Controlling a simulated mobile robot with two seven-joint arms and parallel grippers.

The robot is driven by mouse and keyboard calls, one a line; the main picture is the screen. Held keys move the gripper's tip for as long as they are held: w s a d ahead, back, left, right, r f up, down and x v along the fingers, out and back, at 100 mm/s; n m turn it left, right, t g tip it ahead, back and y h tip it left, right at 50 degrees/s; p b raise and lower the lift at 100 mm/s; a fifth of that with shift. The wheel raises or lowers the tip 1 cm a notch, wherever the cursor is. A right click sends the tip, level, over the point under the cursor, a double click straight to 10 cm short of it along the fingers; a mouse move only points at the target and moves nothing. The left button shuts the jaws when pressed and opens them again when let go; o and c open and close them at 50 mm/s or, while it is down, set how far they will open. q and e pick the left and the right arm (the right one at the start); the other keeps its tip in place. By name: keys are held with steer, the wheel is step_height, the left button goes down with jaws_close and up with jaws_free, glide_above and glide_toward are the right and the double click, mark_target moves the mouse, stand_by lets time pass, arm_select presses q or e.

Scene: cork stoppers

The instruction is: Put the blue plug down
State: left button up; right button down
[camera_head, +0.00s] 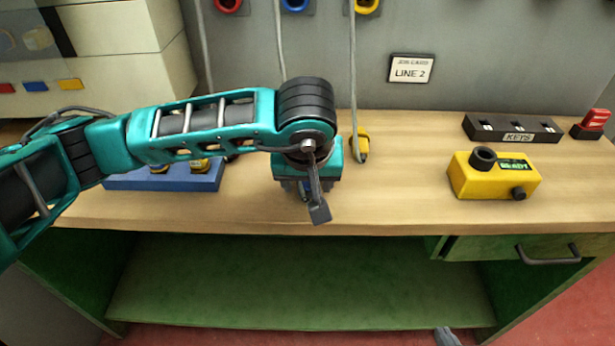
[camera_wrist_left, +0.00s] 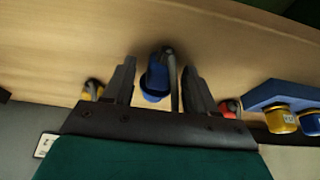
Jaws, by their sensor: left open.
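The blue plug (camera_wrist_left: 155,82) is between the two fingers of my left gripper (camera_wrist_left: 158,72) in the left wrist view, with a dark cable at its right side. The fingers are open, with a gap to the plug at least on the left. In the head view my left gripper (camera_head: 308,200) points down over the front half of the workbench (camera_head: 400,205). I cannot tell whether the plug's underside touches the bench top.
The yellow plug (camera_head: 360,146) lies just right of my gripper; the red plug (camera_wrist_left: 233,106) is on its other side. A yellow box (camera_head: 490,182) and black key rack (camera_head: 500,128) stand right.

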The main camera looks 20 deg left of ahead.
arm_select(q)
steer(key=v, duration=1.2)
arm_select(e)
steer(key=shift+s+d+f, duration=0.15)
steer(key=shift+s+d, duration=0.05)
steer(key=shift+d, duration=0.05)
steer(key=shift+w, duration=0.1)
stand_by(0.7)
